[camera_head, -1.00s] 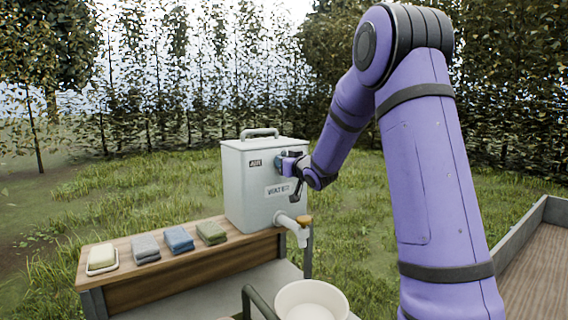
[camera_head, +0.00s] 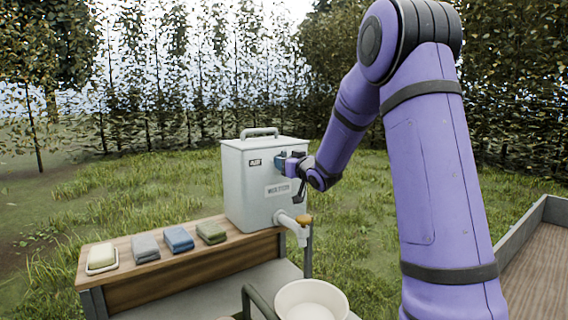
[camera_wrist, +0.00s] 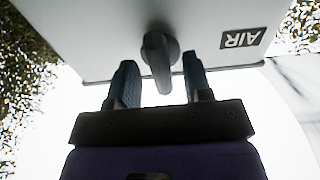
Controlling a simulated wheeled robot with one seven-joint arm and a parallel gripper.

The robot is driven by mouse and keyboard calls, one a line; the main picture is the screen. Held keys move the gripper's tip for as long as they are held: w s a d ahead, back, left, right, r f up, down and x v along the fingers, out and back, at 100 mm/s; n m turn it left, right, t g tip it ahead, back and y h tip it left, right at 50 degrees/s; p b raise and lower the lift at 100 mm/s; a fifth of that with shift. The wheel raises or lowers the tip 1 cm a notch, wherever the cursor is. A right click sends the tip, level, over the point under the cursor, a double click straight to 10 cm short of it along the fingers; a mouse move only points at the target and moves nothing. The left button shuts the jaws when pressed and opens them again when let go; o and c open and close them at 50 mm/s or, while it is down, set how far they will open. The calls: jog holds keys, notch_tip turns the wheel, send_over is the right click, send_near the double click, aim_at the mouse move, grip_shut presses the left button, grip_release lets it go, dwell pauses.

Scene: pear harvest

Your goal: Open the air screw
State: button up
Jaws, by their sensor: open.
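A pale grey water tank (camera_head: 245,200) with an AIR label and a WATER label stands on the wooden bench. In the wrist view the air screw (camera_wrist: 158,60) is a dark grey knob with a long lever on the tank wall (camera_wrist: 95,35), beside the AIR label (camera_wrist: 243,38). My gripper (camera_wrist: 157,82) is open, with one finger on each side of the lever. A gap shows between each finger and the lever. In the head view my gripper (camera_head: 282,162) is at the tank's upper front, and it hides the screw.
A soap dish (camera_head: 101,259) and folded cloths (camera_head: 179,239) lie on the bench (camera_head: 180,268). Open grass lies behind.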

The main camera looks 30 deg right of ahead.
jog(key=s, duration=0.9)
jog(key=shift+s+d, duration=0.15)
jog(key=s+a+g, duration=0.4)
jog(key=s+a, duration=0.2)
jog(key=s, duration=0.5)
jog(key=s+a+g, duration=0.4)
jog(key=s+a, duration=0.2)
jog(key=s, duration=0.6)
jog(key=s+a+g, duration=0.4)
jog(key=s+a, duration=0.2)
jog(key=s, duration=0.5)
jog(key=shift+s+a+f+m+g+h, duration=0.15)
jog(key=shift+s+a+m+g+h, duration=0.15)
jog(key=shift+a+g, duration=0.1)
